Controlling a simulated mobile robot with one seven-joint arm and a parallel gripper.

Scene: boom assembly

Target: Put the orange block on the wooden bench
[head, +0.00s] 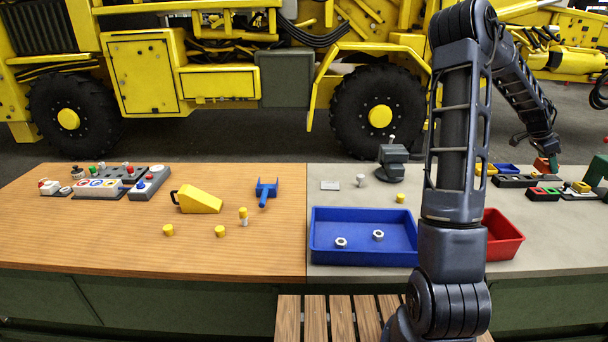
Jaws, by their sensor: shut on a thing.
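The orange block (541,164) is at the right, above the grey worktop's back part, and partly hidden by my gripper. My gripper (546,157) is at the end of my arm, pointing down, small in the picture, and shut on the block. I cannot tell whether the block still touches the surface or things beneath it. The wooden bench (315,318) is a slatted seat at the bottom centre, in front of the worktop, with its right part hidden by my arm. Its visible slats are bare.
A blue tray (315,240) with two nuts and a red bin (508,237) stand on the grey worktop. Switch boxes (545,194) lie below my gripper. The wooden worktop (120,235) at left holds a yellow wedge (200,201) and small parts. A yellow vehicle stands behind.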

